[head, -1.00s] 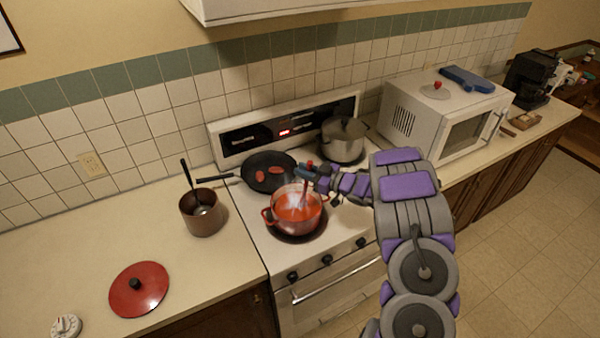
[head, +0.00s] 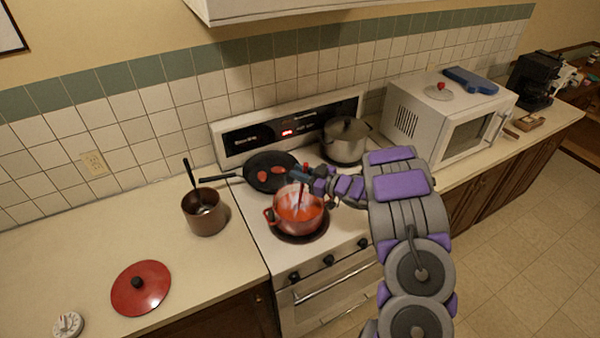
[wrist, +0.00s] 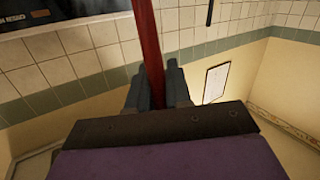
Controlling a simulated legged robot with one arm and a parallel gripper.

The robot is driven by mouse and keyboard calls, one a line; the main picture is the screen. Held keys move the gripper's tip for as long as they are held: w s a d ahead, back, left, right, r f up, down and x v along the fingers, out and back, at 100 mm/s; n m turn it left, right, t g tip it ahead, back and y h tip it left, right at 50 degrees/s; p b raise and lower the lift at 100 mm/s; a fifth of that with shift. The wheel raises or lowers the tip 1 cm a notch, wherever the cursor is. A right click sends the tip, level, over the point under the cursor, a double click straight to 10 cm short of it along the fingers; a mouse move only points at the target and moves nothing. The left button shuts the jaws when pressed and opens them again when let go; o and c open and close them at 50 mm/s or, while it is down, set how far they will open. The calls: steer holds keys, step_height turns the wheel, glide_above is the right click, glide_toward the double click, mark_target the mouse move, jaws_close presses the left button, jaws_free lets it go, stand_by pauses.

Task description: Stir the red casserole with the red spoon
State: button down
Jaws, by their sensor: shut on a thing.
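The red casserole (head: 284,222) stands on the front burner of the stove in the head view, with red contents inside. My gripper (head: 300,173) is above the pot's back rim and shut on the red spoon (head: 301,197). The spoon points down into the pot, and its lower end is hidden in the contents. In the wrist view my gripper (wrist: 160,88) has its two dark fingers on either side of the red spoon handle (wrist: 149,45). The red lid (head: 140,291) lies on the counter at the left.
A black pan (head: 268,165) with red pieces sits behind the casserole. A steel pot (head: 344,148) with a lid stands behind right. A brown pot (head: 206,218) holding a utensil is left of the stove. A microwave (head: 425,117) stands on the right counter.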

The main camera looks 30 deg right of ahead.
steer(key=shift+r, duration=0.1)
step_height(320, 180, up, 8)
steer(key=s+p, duration=0.1)
steer(key=p, duration=0.3)
steer(key=shift+s, duration=0.3)
stand_by(0.7)
steer(key=shift+r+p, duration=1.55)
steer(key=shift+r, duration=0.9)
